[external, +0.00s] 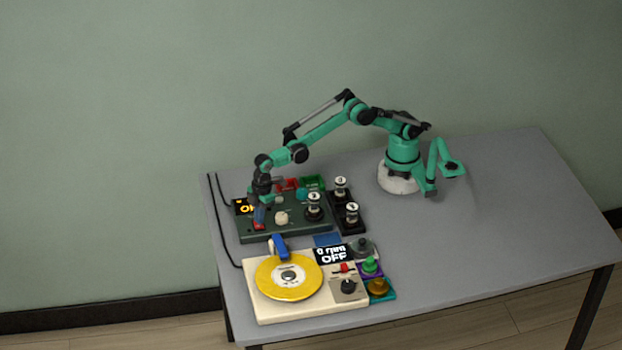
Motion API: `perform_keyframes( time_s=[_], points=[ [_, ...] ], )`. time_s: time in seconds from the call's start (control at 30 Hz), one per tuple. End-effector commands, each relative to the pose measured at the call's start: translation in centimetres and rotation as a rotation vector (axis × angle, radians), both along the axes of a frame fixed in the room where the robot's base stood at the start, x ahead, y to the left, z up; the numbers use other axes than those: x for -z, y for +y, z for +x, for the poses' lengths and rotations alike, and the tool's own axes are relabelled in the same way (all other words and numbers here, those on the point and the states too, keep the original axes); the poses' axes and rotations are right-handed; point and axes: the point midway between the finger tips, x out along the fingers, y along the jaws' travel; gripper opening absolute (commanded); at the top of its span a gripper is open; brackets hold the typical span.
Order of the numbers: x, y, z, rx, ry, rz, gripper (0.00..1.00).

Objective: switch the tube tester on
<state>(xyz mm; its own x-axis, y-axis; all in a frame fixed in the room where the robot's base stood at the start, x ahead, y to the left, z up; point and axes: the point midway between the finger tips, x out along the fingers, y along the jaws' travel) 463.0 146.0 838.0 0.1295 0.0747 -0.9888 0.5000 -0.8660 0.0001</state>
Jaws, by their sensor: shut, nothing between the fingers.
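The tube tester (300,231) is a dark green panel on the left part of the table. A pale knob (281,217) and a glass tube (314,206) stand on the panel. My gripper (259,219) is shut and empty, pointing down just over the red part. I cannot tell whether it touches it.
A cream turntable (262,309) with a yellow disc (289,277) stands in front; its display (333,254) reads OFF. Two more tubes stand in a black rack (360,228). Red (287,184) and green (313,182) bins lie behind. The table's right side (500,220) is clear.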

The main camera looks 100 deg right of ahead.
Motion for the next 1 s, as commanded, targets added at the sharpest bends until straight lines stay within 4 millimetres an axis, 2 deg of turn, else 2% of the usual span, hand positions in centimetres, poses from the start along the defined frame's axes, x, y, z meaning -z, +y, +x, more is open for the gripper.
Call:
perform_keyframes(
  time_s=[1.0],
  points=[
    [1.5,0.0,0.0,0.000,0.000,0.000,0.00]
  ],
)
